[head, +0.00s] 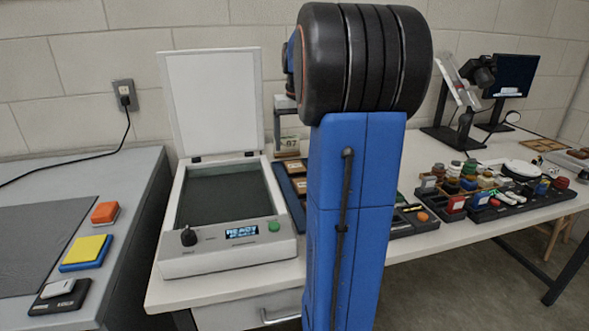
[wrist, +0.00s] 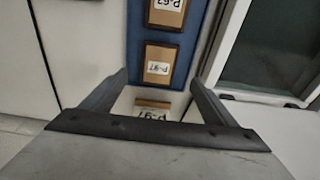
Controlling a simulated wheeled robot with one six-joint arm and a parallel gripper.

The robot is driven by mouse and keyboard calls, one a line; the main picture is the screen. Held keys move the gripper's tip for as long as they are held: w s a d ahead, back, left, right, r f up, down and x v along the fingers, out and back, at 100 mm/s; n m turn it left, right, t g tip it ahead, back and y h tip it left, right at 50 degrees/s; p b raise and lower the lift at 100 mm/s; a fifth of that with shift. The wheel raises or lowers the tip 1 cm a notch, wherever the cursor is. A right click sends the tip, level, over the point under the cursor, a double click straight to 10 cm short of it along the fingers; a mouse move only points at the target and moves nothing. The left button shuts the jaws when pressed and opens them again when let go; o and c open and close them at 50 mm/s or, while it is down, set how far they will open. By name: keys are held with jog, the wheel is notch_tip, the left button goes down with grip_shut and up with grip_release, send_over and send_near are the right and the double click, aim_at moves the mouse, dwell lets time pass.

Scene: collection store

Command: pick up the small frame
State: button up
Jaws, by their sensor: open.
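Two small wood-coloured frames with dark edges and white labels lie on a blue tray (wrist: 205,45): a nearer frame (wrist: 159,75) labelled P-97 and a farther frame (wrist: 166,19), its label partly cut off. Beyond the tray's end, a wooden piece with a P-97 label (wrist: 153,116) shows between my fingers, partly hidden by the gripper body. My gripper (wrist: 158,80) is open, with the nearer frame in view between its fingertips; nothing is gripped. In the head view my arm hides the gripper and part of the tray (head: 288,182); two frames (head: 298,166) show on it.
A scanner (head: 228,262) with its lid raised stands left of the tray; its display reads READY. Right of my arm, crowded trays (head: 490,208) of small objects cover the table. A grey cabinet (head: 125,190) is at far left.

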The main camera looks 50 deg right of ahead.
aim_at(295, 166)
jog(key=shift+w+d+f, duration=0.15)
jog(key=shift+f, duration=1.2)
jog(key=shift+w+d+f, duration=0.1)
jog(key=shift+f, duration=1.25)
jog(key=shift+w+d+f, duration=0.15)
jog(key=shift+f, duration=1.2)
jog(key=c, duration=1.1)
